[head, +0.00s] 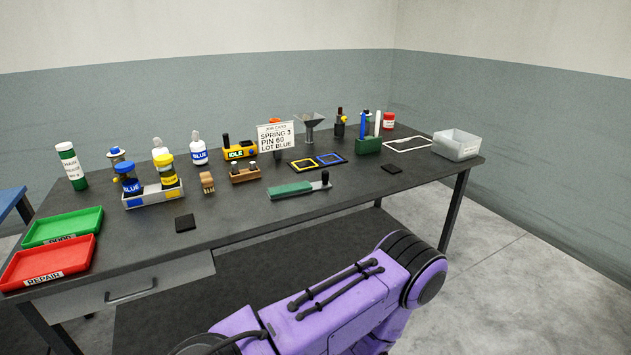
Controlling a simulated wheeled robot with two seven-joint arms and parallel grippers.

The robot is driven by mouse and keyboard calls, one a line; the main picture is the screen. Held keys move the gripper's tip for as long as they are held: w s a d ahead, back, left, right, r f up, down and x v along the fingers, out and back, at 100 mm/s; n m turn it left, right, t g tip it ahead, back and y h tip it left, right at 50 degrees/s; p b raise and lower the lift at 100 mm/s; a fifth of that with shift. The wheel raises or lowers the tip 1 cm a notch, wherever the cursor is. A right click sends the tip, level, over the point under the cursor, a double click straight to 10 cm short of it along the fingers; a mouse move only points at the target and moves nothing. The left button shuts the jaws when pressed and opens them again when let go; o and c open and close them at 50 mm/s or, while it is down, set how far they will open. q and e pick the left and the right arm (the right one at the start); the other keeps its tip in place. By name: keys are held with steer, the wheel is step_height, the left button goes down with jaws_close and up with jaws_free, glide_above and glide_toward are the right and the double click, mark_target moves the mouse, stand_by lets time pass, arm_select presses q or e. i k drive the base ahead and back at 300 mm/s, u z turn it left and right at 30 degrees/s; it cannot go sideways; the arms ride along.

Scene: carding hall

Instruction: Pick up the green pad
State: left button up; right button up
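A flat green pad (291,189) with a black handle at its right end lies on the dark work table (240,215), near the front edge at the middle. It looks like a long, low block. Nothing covers it. Neither of my grippers shows in the head view. A purple arm link of mine fills the lower middle, in front of the table and apart from the pad.
Behind the pad are a wooden block (245,175), a job card (276,137) and yellow and blue frames (304,165). A green pen holder (368,146) stands farther right. Red (50,262) and green (62,227) trays lie left. Bare table surrounds the pad's front.

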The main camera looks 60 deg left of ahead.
mark_target(302, 187)
steer(key=u, duration=0.3)
steer(key=i, duration=0.8)
steer(key=u, duration=0.55)
